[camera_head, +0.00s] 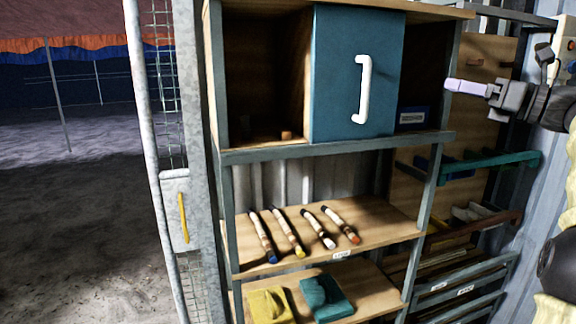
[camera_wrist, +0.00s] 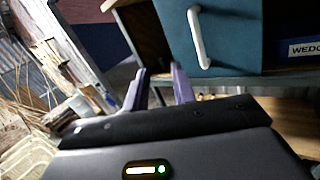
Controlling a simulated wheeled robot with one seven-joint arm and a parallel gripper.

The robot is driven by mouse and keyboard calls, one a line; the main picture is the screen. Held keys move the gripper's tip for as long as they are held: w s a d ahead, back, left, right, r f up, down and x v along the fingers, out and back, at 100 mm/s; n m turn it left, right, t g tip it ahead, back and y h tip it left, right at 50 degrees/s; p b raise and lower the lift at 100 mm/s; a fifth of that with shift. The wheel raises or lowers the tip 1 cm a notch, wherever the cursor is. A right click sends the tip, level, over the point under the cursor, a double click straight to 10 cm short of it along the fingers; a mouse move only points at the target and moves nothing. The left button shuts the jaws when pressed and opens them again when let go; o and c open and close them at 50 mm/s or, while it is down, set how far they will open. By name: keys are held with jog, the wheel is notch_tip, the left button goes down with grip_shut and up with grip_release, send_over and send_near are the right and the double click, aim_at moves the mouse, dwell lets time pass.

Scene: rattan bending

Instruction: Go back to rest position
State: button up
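My gripper (camera_head: 466,87) is at the upper right in the head view, held in the air to the right of the shelf unit, its purple fingers pointing left. In the wrist view its two purple fingers (camera_wrist: 158,88) stand apart with nothing between them. The arm's links run off the right edge.
A shelf unit (camera_head: 340,148) has a blue sliding door (camera_head: 340,75) with a white handle, also in the wrist view (camera_wrist: 235,45). Several banded sticks (camera_head: 297,240) lie on its middle shelf. A blue labelled box (camera_head: 411,118) stands right of the door. A mesh gate (camera_head: 165,80) is left.

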jog(key=w+a+f+m+t+h, duration=0.2)
jog(key=w+f+m+t+h, duration=0.3)
jog(key=m, duration=0.8)
jog(key=w+a+f+m+t+h, duration=0.15)
jog(key=w+f+m+h, duration=0.5)
jog(key=m, duration=0.65)
jog(key=s+a+f+m+g+h, duration=0.25)
jog(key=f+m, duration=0.25)
jog(key=f, duration=0.4)
jog(key=s+a+f+m+g+h, duration=0.25)
jog(key=s+f+m, duration=0.2)
jog(key=f, duration=0.55)
jog(key=s+a+f+m+g, duration=0.2)
jog(key=s+a+f+g, duration=0.1)
jog(key=s+f, duration=0.4)
jog(key=s+a+f+m+g+y, duration=0.1)
jog(key=s+a+f+m+g, duration=0.2)
jog(key=s+f, duration=0.4)
jog(key=s+a+f+m+g+y, duration=0.1)
jog(key=s+a+f+m+g, duration=0.2)
jog(key=s+f+g, duration=0.2)
jog(key=s+f, duration=0.3)
jog(key=s, duration=0.4)
jog(key=shift+g, duration=0.35)
jog(key=shift+w+m, duration=0.1)
jog(key=shift+m, duration=0.15)
